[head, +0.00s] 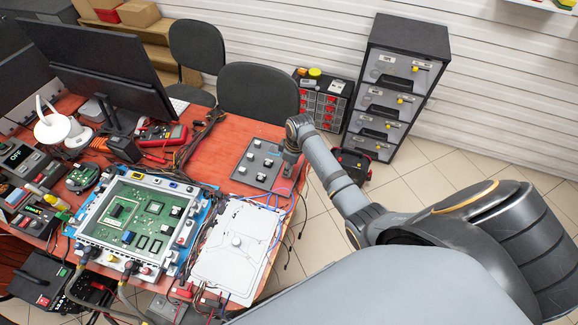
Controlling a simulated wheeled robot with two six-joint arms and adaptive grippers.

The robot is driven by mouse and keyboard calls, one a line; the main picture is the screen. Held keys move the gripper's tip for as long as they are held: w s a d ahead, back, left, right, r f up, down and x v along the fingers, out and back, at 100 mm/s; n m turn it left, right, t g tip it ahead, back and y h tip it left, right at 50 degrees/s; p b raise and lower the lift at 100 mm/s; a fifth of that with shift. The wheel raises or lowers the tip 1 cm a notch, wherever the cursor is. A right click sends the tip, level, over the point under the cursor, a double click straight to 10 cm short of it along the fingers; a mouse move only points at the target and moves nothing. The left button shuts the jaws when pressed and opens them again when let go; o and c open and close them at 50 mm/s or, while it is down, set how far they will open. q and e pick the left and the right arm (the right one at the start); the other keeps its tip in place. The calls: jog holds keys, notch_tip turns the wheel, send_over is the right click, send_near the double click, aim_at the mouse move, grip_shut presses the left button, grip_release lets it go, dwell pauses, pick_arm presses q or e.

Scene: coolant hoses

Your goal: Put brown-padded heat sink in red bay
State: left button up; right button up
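A dark grey tray (252,179) with several small light-topped pieces lies on the red table near its right edge. The pieces are too small to tell which is the brown-padded heat sink; their undersides are hidden. A white case (92,228) with an open top holds a green circuit board (150,222) carrying chips and small light blocks. I cannot make out a red bay on it. My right gripper (289,160) is at the right side of the tray, pointing down; its fingers are too small and hidden to tell open or shut. My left gripper is not in view.
A white lid plate (218,264) lies right of the case, with loose wires (290,215) beside it. A monitor (85,65), multimeter (160,135) and cables crowd the table. Chairs (258,92) stand behind it. A drawer cabinet (400,85) stands at the back right.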

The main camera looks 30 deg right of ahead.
jog(key=shift+f, duration=0.15)
jog(key=o, duration=1.1)
notch_tip(320, 180, up, 12)
jog(key=s+d, duration=0.1)
jog(key=shift+s, duration=0.15)
jog(key=shift+d, duration=0.1)
